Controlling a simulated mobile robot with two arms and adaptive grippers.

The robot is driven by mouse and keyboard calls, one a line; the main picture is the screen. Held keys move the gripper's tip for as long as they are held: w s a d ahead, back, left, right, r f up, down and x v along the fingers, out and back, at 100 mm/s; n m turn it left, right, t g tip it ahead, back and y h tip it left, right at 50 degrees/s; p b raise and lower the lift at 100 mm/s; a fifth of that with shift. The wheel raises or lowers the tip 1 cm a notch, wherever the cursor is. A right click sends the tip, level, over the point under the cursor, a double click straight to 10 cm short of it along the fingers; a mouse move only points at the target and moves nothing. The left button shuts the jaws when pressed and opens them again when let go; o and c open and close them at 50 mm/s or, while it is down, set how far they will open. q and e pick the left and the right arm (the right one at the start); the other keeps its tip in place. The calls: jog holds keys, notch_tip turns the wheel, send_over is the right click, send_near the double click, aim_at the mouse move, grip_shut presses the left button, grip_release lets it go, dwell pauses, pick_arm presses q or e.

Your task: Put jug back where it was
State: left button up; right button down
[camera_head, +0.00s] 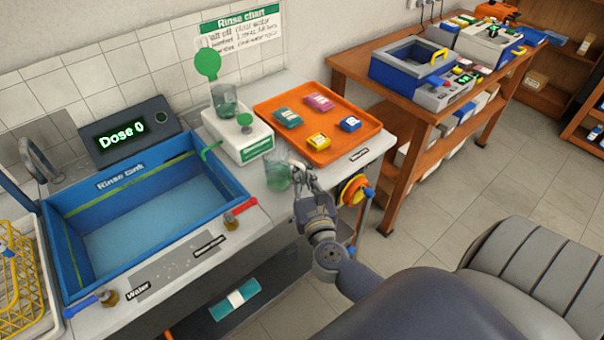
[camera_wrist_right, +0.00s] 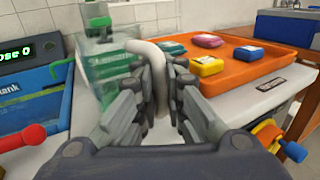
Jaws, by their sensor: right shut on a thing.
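A clear, green-tinted jug (camera_head: 278,170) is upright at the counter's front, just right of the white dosing unit. In the right wrist view the jug (camera_wrist_right: 112,72) is see-through, with a pale curved handle. My right gripper (camera_head: 301,178) is at the jug's right side. In its wrist view the gripper (camera_wrist_right: 162,92) has its fingers closed around the handle. I cannot tell whether the jug's base touches the counter. A second clear vessel with green content (camera_head: 224,102) is on the back of the white dosing unit (camera_head: 238,136). My left gripper is not in view.
An orange tray (camera_head: 345,149) with several coloured packs lies behind and right of the jug. The blue rinse tank (camera_head: 100,188) is on the left, with a red-handled valve (camera_head: 240,211) at its corner. A display (camera_head: 125,130) reads "Dose 0". Bare counter around the jug is narrow.

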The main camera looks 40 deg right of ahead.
jog(key=shift+f, duration=0.15)
jog(key=c, duration=1.7)
grip_release()
